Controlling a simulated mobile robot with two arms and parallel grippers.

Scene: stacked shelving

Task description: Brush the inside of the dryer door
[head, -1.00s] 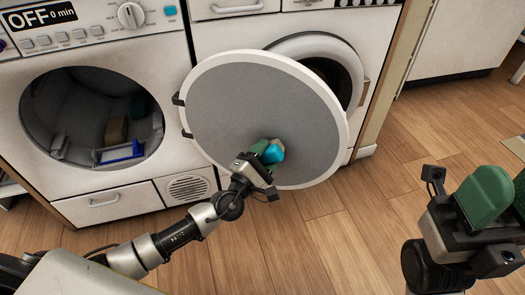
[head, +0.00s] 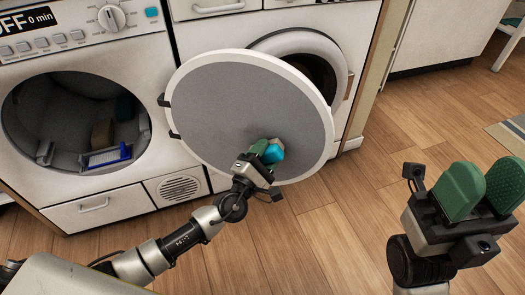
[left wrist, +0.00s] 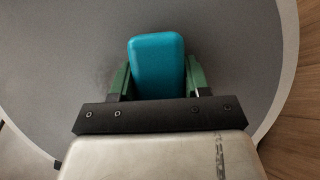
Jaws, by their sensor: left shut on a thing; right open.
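The dryer door (head: 225,110) stands open, a round grey panel with a white rim, its inner face toward me. My left gripper (head: 266,152) is shut on a blue brush (head: 274,151) at the lower right part of the door. In the left wrist view the blue brush (left wrist: 157,66) sits between the green fingers, in front of the grey face. Its bristles are hidden, and I cannot tell whether they touch the door. A faint darker smudge shows on the grey beside the brush. My right gripper (head: 482,190) is open and empty at the right.
The dryer's drum opening (head: 75,120) at the left holds a blue-and-white item (head: 106,156) and other dim objects. A second machine (head: 300,60) with a round opening is behind the door. The wooden floor at the right is clear, with a rug (head: 508,136) at the edge.

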